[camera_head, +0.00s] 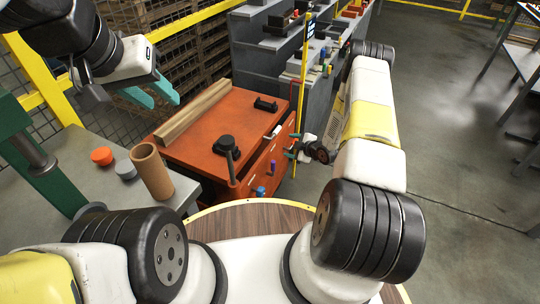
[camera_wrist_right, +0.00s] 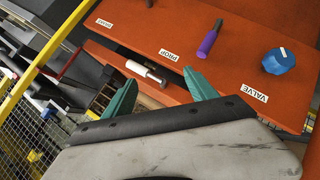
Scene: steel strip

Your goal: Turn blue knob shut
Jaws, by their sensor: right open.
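The blue knob (camera_wrist_right: 279,62) sits on the orange front panel in the right wrist view, with a white mark on it and a "VALVE" label (camera_wrist_right: 253,93) beside it. The knob also shows low on the front of the orange cabinet in the head view (camera_head: 260,191). My right gripper (camera_wrist_right: 160,80) has its teal fingers spread with nothing between them. It is apart from the knob, which lies to the right of its fingers in the wrist view. In the head view the right gripper (camera_head: 299,147) is beside the cabinet's right front. My left gripper (camera_head: 163,102) is open and empty at upper left.
A purple handle (camera_wrist_right: 209,40) sticks out between the knob and a white-handled part (camera_wrist_right: 146,72). The orange cabinet top (camera_head: 195,140) carries a wooden beam and black parts. A grey bench (camera_head: 95,183) with a brown tube (camera_head: 152,170) stands left. Open floor lies right.

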